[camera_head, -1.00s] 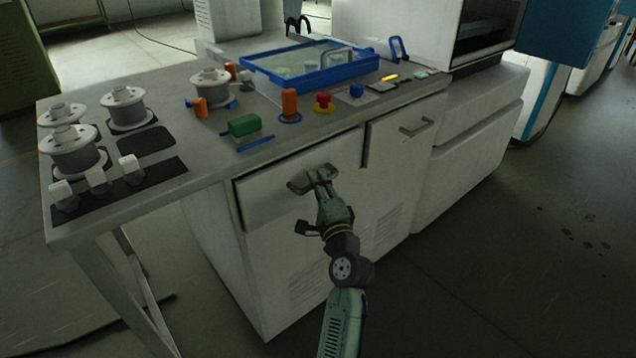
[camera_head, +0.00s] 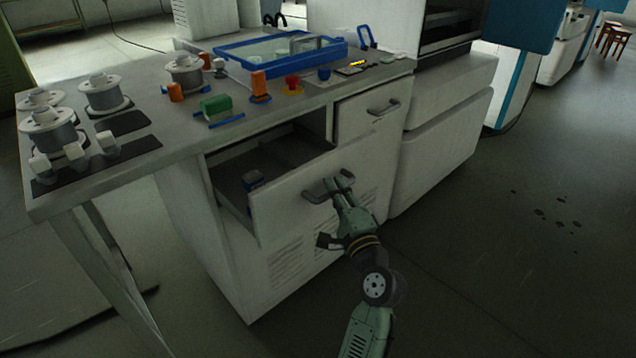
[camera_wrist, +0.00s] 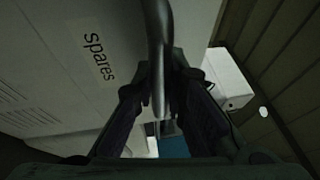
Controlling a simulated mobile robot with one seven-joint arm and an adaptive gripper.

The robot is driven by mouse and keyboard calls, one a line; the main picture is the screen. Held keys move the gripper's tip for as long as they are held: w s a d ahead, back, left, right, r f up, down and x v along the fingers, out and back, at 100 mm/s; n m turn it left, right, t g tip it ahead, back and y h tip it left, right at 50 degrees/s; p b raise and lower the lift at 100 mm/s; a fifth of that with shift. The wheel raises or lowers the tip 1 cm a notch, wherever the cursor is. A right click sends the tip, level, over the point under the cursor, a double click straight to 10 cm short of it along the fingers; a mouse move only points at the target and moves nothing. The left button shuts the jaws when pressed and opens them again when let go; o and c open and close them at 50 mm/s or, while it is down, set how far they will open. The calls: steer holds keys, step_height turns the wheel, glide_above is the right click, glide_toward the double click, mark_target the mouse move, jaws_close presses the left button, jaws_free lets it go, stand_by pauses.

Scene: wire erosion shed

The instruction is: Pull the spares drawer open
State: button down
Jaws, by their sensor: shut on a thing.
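The spares drawer (camera_head: 285,205) stands well out from the cabinet under the bench, and its inside shows from above. A small dark blue item (camera_head: 252,180) lies in it toward the left. The drawer front carries a grey bar handle (camera_head: 318,191), and my gripper (camera_head: 341,184) is shut on it. In the wrist view the handle (camera_wrist: 157,40) runs between the two fingers of my gripper (camera_wrist: 158,95). The label "spares" (camera_wrist: 100,56) on the drawer front is readable there. The fingers hide part of the handle.
A second drawer (camera_head: 362,120), closed, sits to the right. The bench top (camera_head: 150,165) above holds wire spools (camera_head: 52,130), a green block (camera_head: 215,105), orange-handled tools, a red button (camera_head: 292,82) and a blue-framed tray (camera_head: 222,52). The floor (camera_head: 480,270) at right is clear.

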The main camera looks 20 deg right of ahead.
steer(key=s+d, duration=0.2)
steer(key=s, duration=0.4)
steer(key=shift+s+d+b, duration=0.2)
steer(key=shift+s+b, duration=0.2)
steer(key=shift+b, duration=0.05)
steer(key=c, duration=1.6)
jaws_free()
steer(key=shift+s, duration=0.1)
steer(key=s+f, duration=0.2)
steer(key=s, duration=0.9)
steer(key=shift+s+a, duration=0.3)
steer(key=shift+s, duration=0.05)
